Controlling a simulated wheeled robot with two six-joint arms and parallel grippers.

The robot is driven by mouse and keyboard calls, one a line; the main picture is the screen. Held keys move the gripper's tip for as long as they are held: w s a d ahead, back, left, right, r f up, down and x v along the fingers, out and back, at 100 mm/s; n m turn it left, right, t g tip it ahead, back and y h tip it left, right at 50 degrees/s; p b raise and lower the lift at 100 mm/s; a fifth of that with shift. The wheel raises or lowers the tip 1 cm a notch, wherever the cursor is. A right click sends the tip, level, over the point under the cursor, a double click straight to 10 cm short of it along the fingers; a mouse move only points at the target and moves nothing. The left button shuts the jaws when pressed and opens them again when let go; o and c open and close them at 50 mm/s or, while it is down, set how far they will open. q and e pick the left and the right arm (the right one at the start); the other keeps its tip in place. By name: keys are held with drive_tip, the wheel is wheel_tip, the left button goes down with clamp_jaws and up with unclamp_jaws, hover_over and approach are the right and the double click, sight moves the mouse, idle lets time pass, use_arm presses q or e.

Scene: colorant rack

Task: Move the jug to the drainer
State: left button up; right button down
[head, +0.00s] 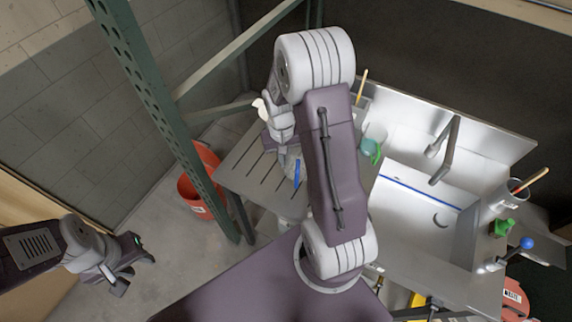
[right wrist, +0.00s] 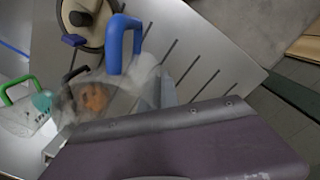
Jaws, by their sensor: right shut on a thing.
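The jug is clear with a blue handle (head: 297,172); it also shows in the right wrist view, with the handle (right wrist: 122,40) towards the top and the hazy body (right wrist: 95,97) below. My right gripper (right wrist: 115,115) is shut on the jug's body; in the head view my own arm hides most of this. The drainer is the slotted steel board (head: 240,172) left of the sink, and its slots (right wrist: 205,50) show beside the jug. The jug is over or on the drainer; I cannot tell if it touches. My left gripper (head: 130,273) is open and empty at the lower left.
A green-handled clear jug (head: 372,150) stands between drainer and sink basin (head: 425,215). The tap (head: 445,150) rises behind the basin. A green post (head: 165,120) and red bucket (head: 190,195) stand left of the drainer. A round cream object (right wrist: 85,22) lies near the jug.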

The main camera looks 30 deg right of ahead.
drive_tip(key=f, duration=0.2)
drive_tip(key=s+a, duration=0.1)
drive_tip(key=shift+f, duration=0.4)
drive_tip(key=shift+w+d+f, duration=0.2)
drive_tip(key=shift+d+f, duration=0.05)
drive_tip(key=shift+f, duration=0.05)
drive_tip(key=c, duration=1.6)
unclamp_jaws()
drive_tip(key=shift+c, duration=0.2)
drive_tip(key=shift+o, duration=0.2)
drive_tip(key=shift+s+r, duration=0.15)
drive_tip(key=shift+a+r, duration=0.1)
